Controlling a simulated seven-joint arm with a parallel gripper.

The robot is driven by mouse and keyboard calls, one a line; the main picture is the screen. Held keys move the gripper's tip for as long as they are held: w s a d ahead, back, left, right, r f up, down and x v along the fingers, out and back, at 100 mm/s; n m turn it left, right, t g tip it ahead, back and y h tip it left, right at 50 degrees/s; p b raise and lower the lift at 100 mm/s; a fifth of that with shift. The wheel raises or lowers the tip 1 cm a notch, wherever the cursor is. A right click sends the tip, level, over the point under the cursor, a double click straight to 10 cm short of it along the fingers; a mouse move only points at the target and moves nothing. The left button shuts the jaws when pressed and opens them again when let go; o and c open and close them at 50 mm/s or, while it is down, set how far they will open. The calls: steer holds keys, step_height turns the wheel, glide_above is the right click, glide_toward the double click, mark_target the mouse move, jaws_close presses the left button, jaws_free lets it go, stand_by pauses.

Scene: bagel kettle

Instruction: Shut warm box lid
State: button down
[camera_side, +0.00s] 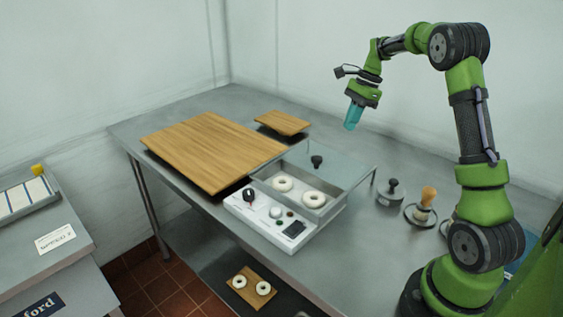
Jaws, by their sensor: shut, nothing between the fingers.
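The warm box (270,228) stands on the metal table, with a white control panel on its front. Two pale bagels (283,184) (314,199) sit inside and show through its open front part. My gripper (350,128) is shut and empty, pointing down in the air above and behind the lid. It is apart from the lid and knob.
A large wooden board (215,150) and a small one (282,123) lie left of and behind the box. A dark-handled tool (392,192) and a wooden-handled one (424,204) stand to the right. Two bagels lie on a board (262,297) below the table.

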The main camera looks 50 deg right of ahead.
glide_toward(327, 165)
steer(key=f, duration=0.1)
steer(key=d+f, duration=0.1)
steer(key=f, duration=0.1)
steer(key=shift+s, duration=0.2)
steer(key=shift+w+a+f, duration=0.1)
steer(key=shift+w+a, duration=0.2)
steer(key=shift+a, duration=0.25)
steer(key=shift+w+a+f, duration=0.1)
steer(key=shift+w+a, duration=0.2)
steer(key=shift+a, duration=0.25)
steer(key=shift+w+a, duration=0.3)
steer(key=shift+a, duration=0.3)
steer(key=shift+a, duration=0.1)
steer(key=a, duration=1.3)
steer(key=shift+a, duration=0.3)
steer(key=shift+d, duration=0.1)
